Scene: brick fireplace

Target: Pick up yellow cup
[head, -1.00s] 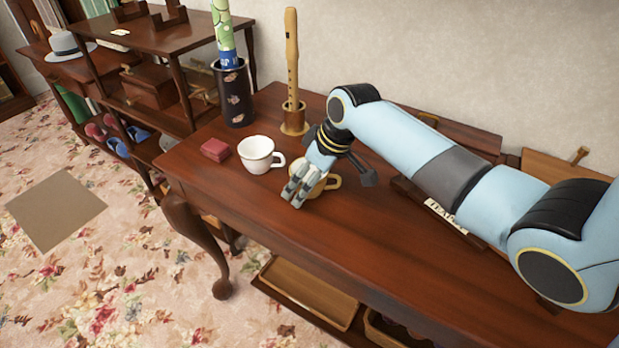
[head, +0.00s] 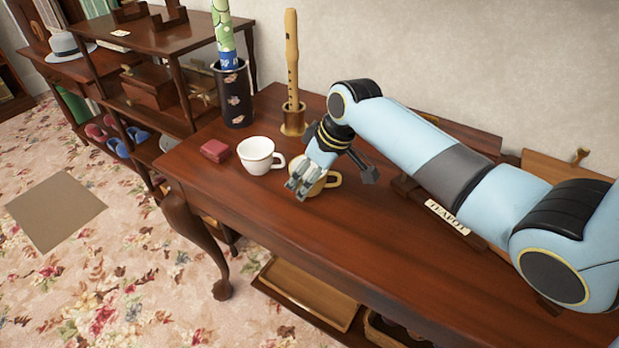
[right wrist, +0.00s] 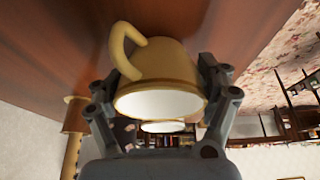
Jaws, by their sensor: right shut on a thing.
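The yellow cup (head: 331,180) is at my right gripper on the wooden table (head: 400,262), mostly hidden by the gripper in the head view, with its handle to the right. My right gripper (head: 300,186) is shut on it. In the right wrist view the yellow cup (right wrist: 160,75) sits between the two fingers (right wrist: 160,100), one on each side, with its white inside showing. Whether its base touches the table is hard to tell. My left gripper is not in view.
A white cup (head: 257,155) stands close to the left of the gripper, with a red box (head: 214,151) beyond it. A recorder in a wooden stand (head: 292,122) and a dark vase (head: 235,95) stand behind. The table's front is clear.

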